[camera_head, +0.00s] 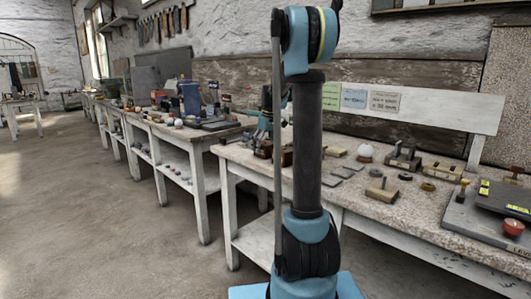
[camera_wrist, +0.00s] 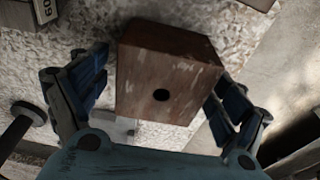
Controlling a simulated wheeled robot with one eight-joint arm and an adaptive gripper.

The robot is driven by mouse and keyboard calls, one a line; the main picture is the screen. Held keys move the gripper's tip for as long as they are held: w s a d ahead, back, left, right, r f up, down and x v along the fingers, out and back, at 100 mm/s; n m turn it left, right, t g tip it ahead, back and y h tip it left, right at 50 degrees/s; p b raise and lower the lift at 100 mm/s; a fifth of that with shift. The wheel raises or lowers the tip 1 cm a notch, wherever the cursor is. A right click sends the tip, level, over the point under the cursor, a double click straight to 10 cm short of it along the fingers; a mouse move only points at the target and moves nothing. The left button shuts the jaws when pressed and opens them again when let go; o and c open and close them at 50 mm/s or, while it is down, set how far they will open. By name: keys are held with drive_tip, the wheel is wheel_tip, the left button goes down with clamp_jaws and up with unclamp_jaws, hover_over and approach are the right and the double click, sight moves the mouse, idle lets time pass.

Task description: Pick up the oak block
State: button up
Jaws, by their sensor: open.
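A reddish-brown wooden block, which looks like the oak block (camera_wrist: 165,75), has a dark round hole in its near face and pale scuffs. In the wrist view it sits between the blue-padded fingers of my gripper (camera_wrist: 157,72), which is open. The left finger is close to the block's left side and the right finger is close to its right side; I cannot tell whether either touches. In the head view my gripper (camera_head: 265,140) is low over the bench, partly hidden behind my arm. A brown block (camera_head: 287,157) shows beside it there.
The speckled bench top (camera_head: 345,205) carries a white sphere (camera_head: 365,152), a small wooden block with a peg (camera_head: 382,192), dark flat pieces and a grey tray (camera_head: 490,215) at right. In the wrist view a dark round-ended object (camera_wrist: 28,115) lies left, and the bench edge runs at right.

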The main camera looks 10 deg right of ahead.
drive_tip(key=c, duration=1.4)
drive_tip(key=shift+o, duration=0.3)
drive_tip(key=shift+r, duration=0.1)
